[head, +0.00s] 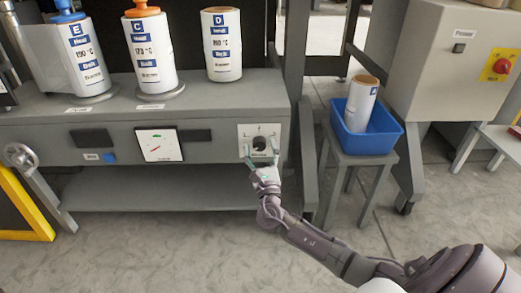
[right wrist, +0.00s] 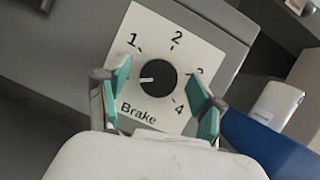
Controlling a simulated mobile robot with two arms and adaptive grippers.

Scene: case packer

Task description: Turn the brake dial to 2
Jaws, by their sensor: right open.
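The brake dial (head: 259,143) is a round black knob on a white square plate (head: 274,130) on the front of the grey bench. In the right wrist view the dial (right wrist: 158,76) has a white pointer mark facing left in the picture, below the printed 1. The plate (right wrist: 150,22) carries the numbers 1, 2, 3 and 4 around the knob and the word Brake. My right gripper (head: 261,153) is in front of the plate. In the wrist view its teal fingers (right wrist: 160,82) are open, one on each side of the dial, with gaps to it. My left gripper is not in view.
A blue bin (head: 350,137) with a white roll (head: 361,103) stands on a grey stool right of the dial. White rolls E (head: 80,57), C (head: 149,53) and D (head: 221,46) stand on the bench. A red button (head: 501,66) is on a grey box at right.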

